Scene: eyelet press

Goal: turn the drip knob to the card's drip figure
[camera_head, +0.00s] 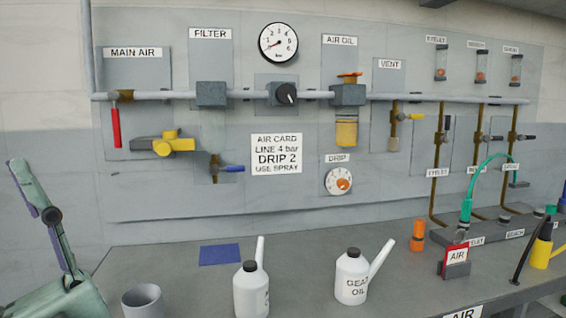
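The drip knob is a small orange knob (343,184) on a round white dial (331,174) under the DRIP label (338,157). The dial's figures and the knob's pointer are too small to read surely. The air card (276,154) hangs left of the dial and reads LINE 4 bar, DRIP 2, USE SPRAY. The AIR OIL unit (347,95) with its amber bowl is on the pipe above the dial. My gripper is not in view, and nothing touches the knob.
Two white oil cans (251,292) (351,280) with long spouts stand on the bench below the dial. A grey cup (142,301) and a blue pad (220,254) are to the left. A green lever machine (64,262) is at far left. Wall space around the dial is clear.

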